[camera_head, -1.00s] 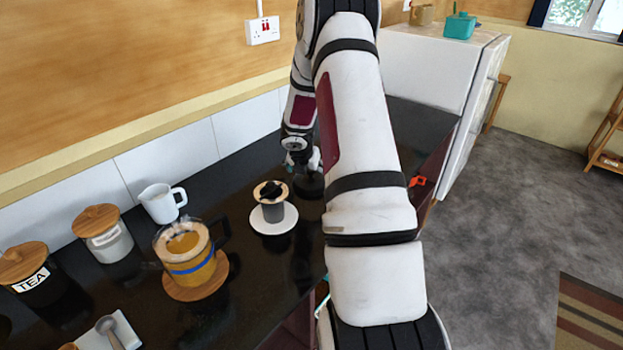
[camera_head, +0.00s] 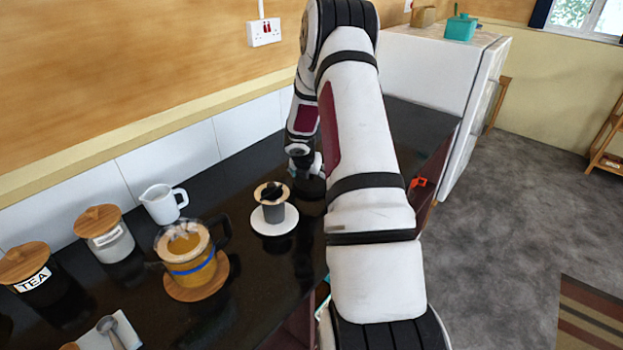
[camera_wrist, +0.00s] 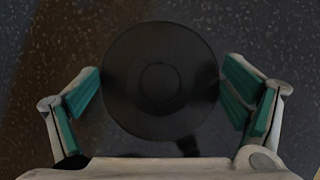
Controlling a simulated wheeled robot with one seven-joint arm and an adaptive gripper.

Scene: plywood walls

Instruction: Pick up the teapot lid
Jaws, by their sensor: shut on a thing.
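The teapot lid (camera_wrist: 160,82) is a dark round disc with a small knob in its middle, seen from above in the wrist view. My gripper (camera_wrist: 160,95) is shut on it, with green-padded fingers on its left and right sides. In the head view the lid (camera_head: 311,188) is a dark shape below my gripper (camera_head: 312,172), partly hidden by my arm. I cannot tell whether it is clear of the black counter. The glass teapot (camera_head: 188,262), with amber contents and a blue band, stands on a round wooden coaster (camera_head: 190,292) to the left.
A dark grey cup (camera_head: 274,212) on a white saucer (camera_head: 262,226) stands just left of my gripper. A white jug (camera_head: 160,204), a wooden-lidded jar (camera_head: 110,240) and a TEA jar (camera_head: 35,280) stand farther left. The wall (camera_head: 150,90) runs close behind.

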